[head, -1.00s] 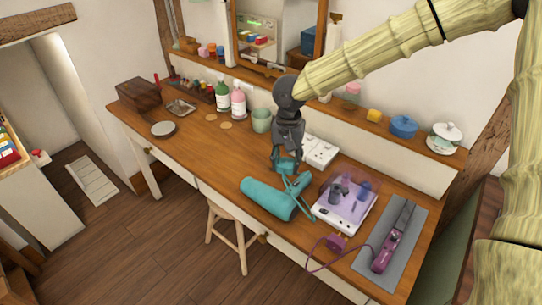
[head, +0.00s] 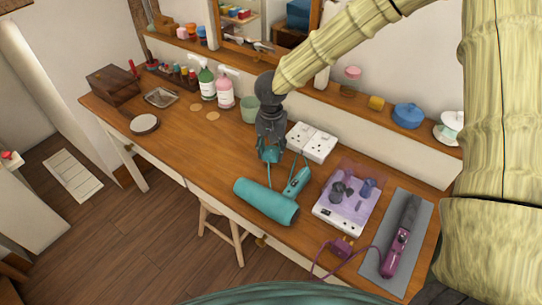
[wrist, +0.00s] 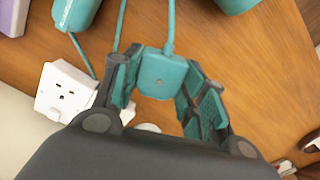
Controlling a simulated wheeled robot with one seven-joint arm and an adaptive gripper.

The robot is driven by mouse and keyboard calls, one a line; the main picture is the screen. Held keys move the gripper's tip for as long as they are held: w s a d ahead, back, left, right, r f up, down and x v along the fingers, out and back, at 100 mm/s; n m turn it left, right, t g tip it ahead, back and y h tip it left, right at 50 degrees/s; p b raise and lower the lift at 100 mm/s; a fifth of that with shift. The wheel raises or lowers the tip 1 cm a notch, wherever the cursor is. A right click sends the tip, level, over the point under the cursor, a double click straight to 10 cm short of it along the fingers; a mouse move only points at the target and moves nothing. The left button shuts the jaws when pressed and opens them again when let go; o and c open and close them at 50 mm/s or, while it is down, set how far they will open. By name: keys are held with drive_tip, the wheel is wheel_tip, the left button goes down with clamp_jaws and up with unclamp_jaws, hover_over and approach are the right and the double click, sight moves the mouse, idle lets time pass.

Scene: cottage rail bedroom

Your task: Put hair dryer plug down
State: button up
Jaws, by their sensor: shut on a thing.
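The teal hair dryer (head: 266,201) lies on the wooden desk near its front edge, its handle (head: 297,182) pointing back and right. My gripper (head: 268,156) is above the desk behind the dryer, left of the white socket block (head: 313,142). In the wrist view the teal plug (wrist: 163,74) sits between my gripper's two fingers (wrist: 160,92), with its cord (wrist: 170,25) running away from it. My gripper is shut on the plug. Whether the plug touches the desk cannot be told. The socket block also shows in the wrist view (wrist: 65,90).
A lilac tray (head: 345,200) and a purple hair tool (head: 399,240) on a grey mat (head: 384,226) lie to the right. A green cup (head: 250,106) and bottles (head: 224,94) stand behind my gripper. Bare desk (head: 205,150) lies left of it.

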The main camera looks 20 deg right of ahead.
sight(272, 152)
drive_tip(key=shift+f, duration=0.45)
drive_tip(key=shift+s+f, duration=0.35)
drive_tip(key=shift+f, duration=0.4)
drive_tip(key=shift+w+f, duration=0.25)
drive_tip(key=shift+f, duration=0.15)
drive_tip(key=shift+s, duration=0.1)
drive_tip(key=shift+s, duration=0.1)
drive_tip(key=shift+f+p, duration=0.4)
drive_tip(key=shift+p, duration=0.05)
drive_tip(key=o, duration=1)
drive_tip(key=shift+o, duration=0.2)
